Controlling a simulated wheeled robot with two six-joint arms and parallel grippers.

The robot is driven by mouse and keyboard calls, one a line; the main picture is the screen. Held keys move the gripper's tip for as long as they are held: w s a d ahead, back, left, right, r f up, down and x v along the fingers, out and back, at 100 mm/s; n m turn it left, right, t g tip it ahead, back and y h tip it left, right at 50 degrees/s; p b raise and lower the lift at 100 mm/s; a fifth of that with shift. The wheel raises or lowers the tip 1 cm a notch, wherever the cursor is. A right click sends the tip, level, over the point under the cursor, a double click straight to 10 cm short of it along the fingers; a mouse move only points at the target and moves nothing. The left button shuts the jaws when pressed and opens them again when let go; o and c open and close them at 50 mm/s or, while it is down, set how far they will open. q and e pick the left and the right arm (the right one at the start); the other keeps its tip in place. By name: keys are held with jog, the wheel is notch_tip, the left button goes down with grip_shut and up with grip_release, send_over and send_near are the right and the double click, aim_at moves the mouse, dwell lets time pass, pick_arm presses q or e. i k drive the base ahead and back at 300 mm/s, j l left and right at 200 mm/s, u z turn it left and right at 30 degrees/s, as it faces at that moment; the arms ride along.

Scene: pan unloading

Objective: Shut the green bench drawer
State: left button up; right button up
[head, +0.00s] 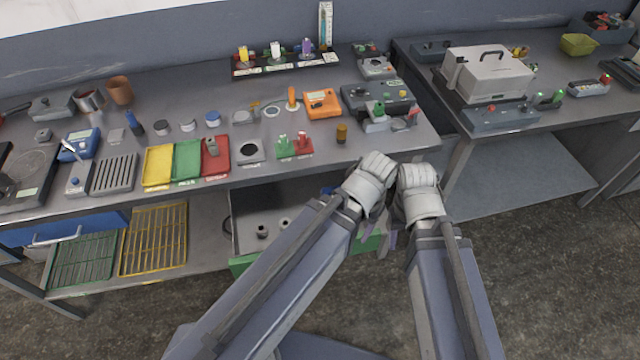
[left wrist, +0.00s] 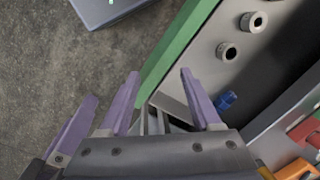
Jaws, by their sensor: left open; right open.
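The green bench drawer (head: 245,265) is pulled out under the middle bench, its green front towards me. Its grey inside holds two grey ring-shaped parts (head: 262,231) and a blue item (left wrist: 227,100). My left gripper (left wrist: 158,73) is open; in the left wrist view, the drawer's green front edge (left wrist: 178,42) shows between its purple fingers. I cannot tell whether they touch it. My right gripper (head: 393,238) is open, close beside the left one at the drawer's right end. My wrists and forearms hide the right part of the drawer front and most of both grippers.
The benchtop (head: 330,165) above the drawer is crowded with trays and tools. A lower shelf with a green rack (head: 85,260) and a yellow rack (head: 153,240) lies left of the drawer. Another bench (head: 560,135) stands at the right. The floor (head: 570,270) at right is clear.

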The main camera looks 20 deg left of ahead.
aim_at(271, 202)
jog(key=j+u, duration=0.1)
jog(key=u, duration=0.15)
jog(key=j+u, duration=0.15)
jog(key=u, duration=0.15)
jog(key=k+l+u, duration=0.9)
jog(key=k+u, duration=0.2)
